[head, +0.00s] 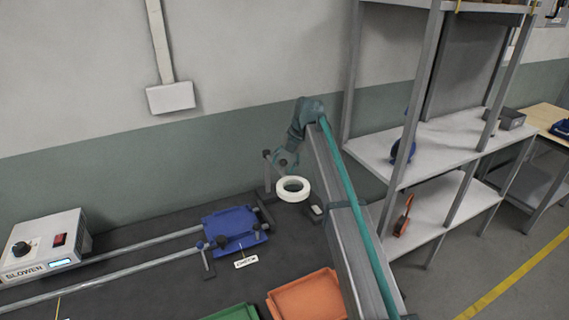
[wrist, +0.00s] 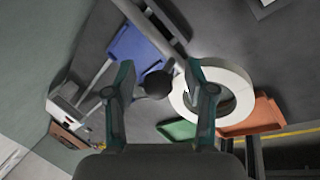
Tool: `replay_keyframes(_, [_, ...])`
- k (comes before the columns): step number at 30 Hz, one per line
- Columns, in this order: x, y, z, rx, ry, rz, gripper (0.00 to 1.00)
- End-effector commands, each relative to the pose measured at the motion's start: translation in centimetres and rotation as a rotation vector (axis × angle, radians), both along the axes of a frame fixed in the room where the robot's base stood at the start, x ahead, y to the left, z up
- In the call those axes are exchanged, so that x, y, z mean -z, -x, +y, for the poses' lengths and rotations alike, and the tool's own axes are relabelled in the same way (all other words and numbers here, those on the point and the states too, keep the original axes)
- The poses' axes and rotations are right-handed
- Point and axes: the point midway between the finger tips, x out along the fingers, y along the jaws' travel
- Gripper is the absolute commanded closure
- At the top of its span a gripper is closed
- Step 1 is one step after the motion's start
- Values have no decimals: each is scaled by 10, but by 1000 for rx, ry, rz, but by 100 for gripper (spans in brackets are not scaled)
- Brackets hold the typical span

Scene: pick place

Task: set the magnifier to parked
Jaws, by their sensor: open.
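The magnifier is a white ring head (head: 293,189) at the back right of the dark bench, beside a grey post with dark knobs (head: 267,156). In the wrist view the ring (wrist: 180,100) is to the right, partly behind my right finger. My gripper (head: 284,163) is just above and behind the ring. In the wrist view its two fingers (wrist: 160,68) are apart, with a dark round knob (wrist: 156,84) showing between them. I cannot tell whether the fingers touch it. No parked mark is readable.
Orange (head: 308,297) and green (head: 232,314) trays are at the front. A blower box (head: 42,243) is at left; shelving (head: 440,145) stands at right.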

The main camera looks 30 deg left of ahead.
Motion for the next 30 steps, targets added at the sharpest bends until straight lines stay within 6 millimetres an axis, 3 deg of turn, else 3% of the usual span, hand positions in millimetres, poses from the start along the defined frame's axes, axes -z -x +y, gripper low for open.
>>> replay_keyframes(8, [-26, -3, -9, 1, -1, 0, 45])
replay_keyframes(21, [-99, -11, -35, 1, -1, -2, 45])
replay_keyframes(30, [-112, -11, -41, 0, 0, 0, 45])
